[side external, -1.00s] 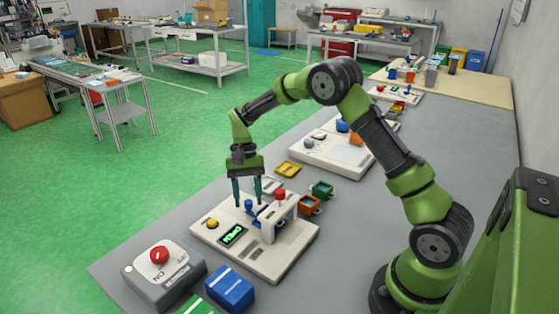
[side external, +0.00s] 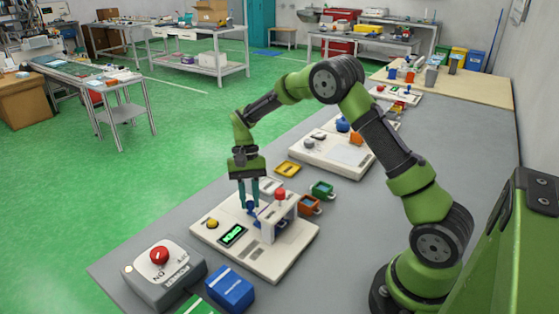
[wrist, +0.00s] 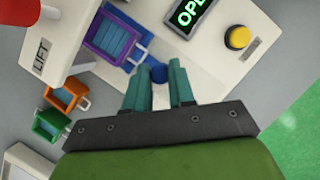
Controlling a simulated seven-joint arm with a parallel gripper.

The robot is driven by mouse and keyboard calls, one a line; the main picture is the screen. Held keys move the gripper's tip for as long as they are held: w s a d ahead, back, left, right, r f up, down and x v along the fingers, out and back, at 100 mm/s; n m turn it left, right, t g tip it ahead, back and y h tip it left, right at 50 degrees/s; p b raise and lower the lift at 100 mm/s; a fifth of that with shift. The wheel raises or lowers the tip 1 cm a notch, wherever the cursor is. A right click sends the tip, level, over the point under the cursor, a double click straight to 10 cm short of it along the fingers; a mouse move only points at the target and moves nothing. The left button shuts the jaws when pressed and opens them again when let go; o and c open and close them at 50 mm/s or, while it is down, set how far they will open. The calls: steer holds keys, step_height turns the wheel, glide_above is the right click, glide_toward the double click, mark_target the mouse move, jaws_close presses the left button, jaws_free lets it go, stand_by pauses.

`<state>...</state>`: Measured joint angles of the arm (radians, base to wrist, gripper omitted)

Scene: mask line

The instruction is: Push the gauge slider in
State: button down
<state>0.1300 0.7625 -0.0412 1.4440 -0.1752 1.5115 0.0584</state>
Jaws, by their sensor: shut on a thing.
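The gauge station is a white base plate (side external: 283,258) with a bridge-like stand (side external: 283,207) topped by a red knob (side external: 280,194). The blue slider knob (wrist: 158,73) stands on a blue piece beside a purple tray (wrist: 101,36) with blue contents. My gripper (side external: 249,206) is lowered over the knob, its teal fingers shut on it. In the wrist view the knob shows between the fingertips (wrist: 158,80). The purple tray lies in front of the fingers there, and the lower part of the slider is partly hidden.
A lit green display (side external: 232,236) and yellow button (side external: 211,223) sit on the plate. A grey box with a red button (side external: 159,255) and a blue box (side external: 230,289) stand at the near left. Orange (side external: 309,205), green (side external: 321,189) and yellow (side external: 288,169) trays lie behind.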

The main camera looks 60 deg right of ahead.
steer(key=shift+s, duration=1.7)
steer(key=c, duration=1)
jaws_free()
steer(key=shift+w, duration=0.1)
steer(key=shift+w+d+r, duration=0.15)
steer(key=shift+r, duration=0.3)
steer(key=v, duration=1.6)
steer(key=shift+f, duration=0.1)
